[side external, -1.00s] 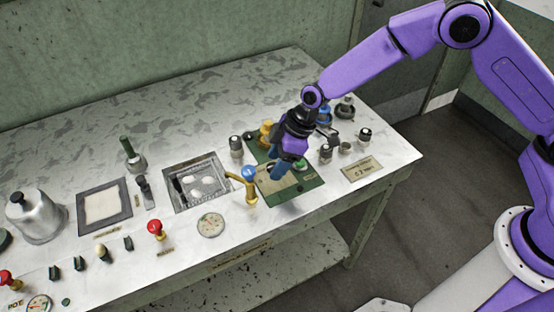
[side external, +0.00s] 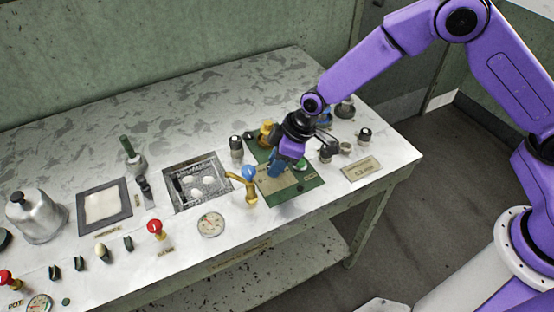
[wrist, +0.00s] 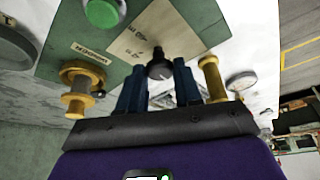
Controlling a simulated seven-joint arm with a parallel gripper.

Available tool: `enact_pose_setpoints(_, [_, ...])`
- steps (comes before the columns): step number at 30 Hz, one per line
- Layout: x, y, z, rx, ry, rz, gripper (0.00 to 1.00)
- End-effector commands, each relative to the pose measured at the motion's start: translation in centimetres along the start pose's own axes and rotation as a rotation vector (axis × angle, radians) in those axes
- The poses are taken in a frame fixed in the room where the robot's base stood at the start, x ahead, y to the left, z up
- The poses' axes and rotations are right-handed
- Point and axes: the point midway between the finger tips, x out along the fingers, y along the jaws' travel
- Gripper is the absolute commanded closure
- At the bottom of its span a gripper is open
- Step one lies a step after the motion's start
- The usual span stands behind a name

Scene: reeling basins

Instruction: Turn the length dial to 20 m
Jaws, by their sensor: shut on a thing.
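The length dial is a small black knob (wrist: 159,68) standing on a cream scale plate (wrist: 128,42) on a green panel (wrist: 60,58). In the wrist view it sits between the two blue fingers of my gripper (wrist: 158,82), which are shut on it. The dial's setting cannot be read. In the side view my gripper (side external: 274,170) is low over the green panel (side external: 303,187) and hides the dial.
A green button (wrist: 100,12) is on the panel. Brass fittings (wrist: 80,88) and a brass post (wrist: 212,80) stand close to the fingers. In the side view a blue-topped brass tap (side external: 248,185) is left of my gripper, by a water basin (side external: 172,203).

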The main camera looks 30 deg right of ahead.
Motion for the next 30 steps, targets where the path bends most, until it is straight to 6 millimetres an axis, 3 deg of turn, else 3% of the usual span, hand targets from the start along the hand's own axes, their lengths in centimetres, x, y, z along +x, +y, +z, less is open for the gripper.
enact_pose_setpoints(15, [-0.02,-0.04,0.05,0.191,0.000,0.080,0.97])
enact_pose_setpoints(29, [-0.02,-0.12,0.09,0.216,0.001,0.087,0.97])
enact_pose_setpoints(30, [-0.02,-0.12,0.09,0.216,0.001,0.087,0.60])
